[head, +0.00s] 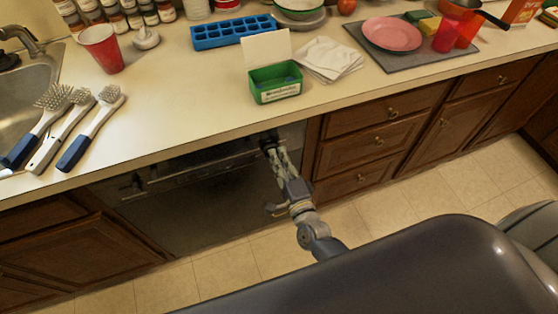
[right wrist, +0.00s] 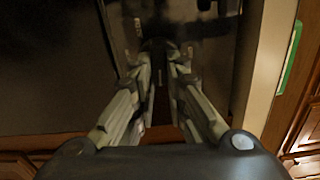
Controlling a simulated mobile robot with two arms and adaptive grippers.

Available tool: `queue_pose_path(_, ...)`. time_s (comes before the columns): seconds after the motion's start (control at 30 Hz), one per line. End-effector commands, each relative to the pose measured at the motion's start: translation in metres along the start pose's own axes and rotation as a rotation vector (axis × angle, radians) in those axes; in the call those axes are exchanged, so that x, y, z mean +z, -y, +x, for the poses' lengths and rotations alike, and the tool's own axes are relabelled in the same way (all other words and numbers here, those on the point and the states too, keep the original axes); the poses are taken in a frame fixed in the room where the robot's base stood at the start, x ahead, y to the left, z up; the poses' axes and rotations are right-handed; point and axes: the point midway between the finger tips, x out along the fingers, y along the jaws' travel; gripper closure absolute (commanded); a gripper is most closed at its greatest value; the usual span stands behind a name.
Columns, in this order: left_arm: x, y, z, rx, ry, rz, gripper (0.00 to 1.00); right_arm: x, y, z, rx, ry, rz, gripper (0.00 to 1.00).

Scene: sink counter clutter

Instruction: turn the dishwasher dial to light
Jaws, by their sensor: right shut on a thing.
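The dark dishwasher (head: 195,220) is set under the counter, with its control strip just below the counter edge. My right gripper (head: 268,140) is at the right end of that strip, under the counter edge. In the right wrist view the fingers of my right gripper (right wrist: 158,62) close in on a small dark dial (right wrist: 157,47) on the dark panel and are shut on it. The dial's marks and pointer cannot be read, and in the head view the gripper hides it. My left gripper is not in view.
The counter edge overhangs the dishwasher. On the counter are a green box (head: 275,88), a blue ice tray (head: 233,32), napkins (head: 328,59), a red cup (head: 102,48) and brushes (head: 88,130). Wooden drawers (head: 375,140) adjoin the dishwasher on the right. The tiled floor in front is clear.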

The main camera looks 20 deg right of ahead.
Motion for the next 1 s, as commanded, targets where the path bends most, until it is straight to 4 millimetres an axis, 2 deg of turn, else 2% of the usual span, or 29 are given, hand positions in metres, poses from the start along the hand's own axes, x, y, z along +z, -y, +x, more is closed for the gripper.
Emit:
queue_pose_path(0.1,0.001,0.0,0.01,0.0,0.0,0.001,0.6,0.0,-0.005,0.0,0.001,0.0,0.104,1.0)
queue_pose_path(0.5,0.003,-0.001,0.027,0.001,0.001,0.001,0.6,0.001,-0.007,0.0,0.002,0.0,0.367,1.0)
queue_pose_path(1.0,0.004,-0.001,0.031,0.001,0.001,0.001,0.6,0.001,-0.006,-0.001,0.002,0.0,0.453,1.0)
